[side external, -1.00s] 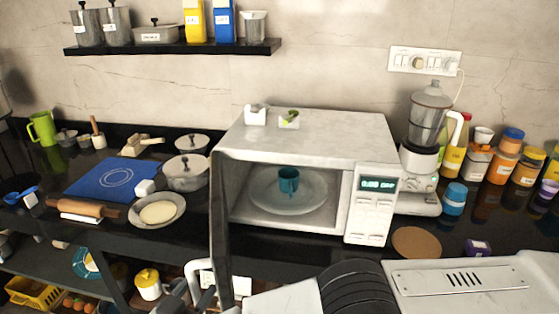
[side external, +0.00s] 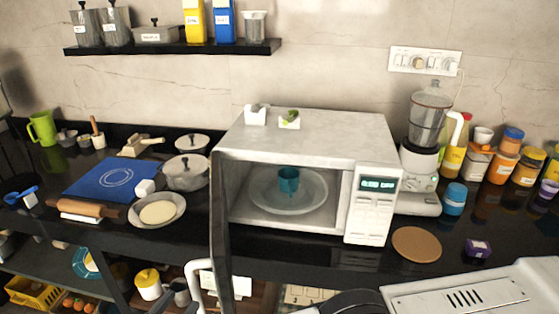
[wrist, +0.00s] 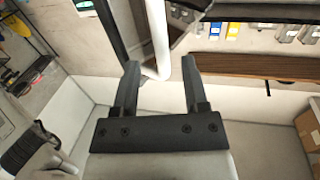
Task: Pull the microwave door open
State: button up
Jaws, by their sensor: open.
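The white microwave (side external: 315,135) stands on the black counter with its door (side external: 221,220) swung wide open at its left side, seen nearly edge-on. A teal mug (side external: 289,180) stands on the glass plate (side external: 262,194) inside. The door's white handle (side external: 195,278) shows near the bottom edge of the side view. In the wrist view, my gripper (wrist: 160,68) is open with its two dark fingers apart. The handle (wrist: 158,38) appears between the fingertips in the picture, its bent end near them; I cannot tell the depth gap. My fingers are not visible in the side view.
A blender (side external: 428,130) and several jars stand right of the microwave. Pots, a bowl (side external: 158,211) and a blue mat (side external: 106,179) lie left of it. Shelves with a yellow basket (side external: 32,291) are below the counter. Boxes (wrist: 308,125) show at the wrist view's right.

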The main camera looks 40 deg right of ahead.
aim_at(188, 266)
jog(key=shift+r, duration=2.6)
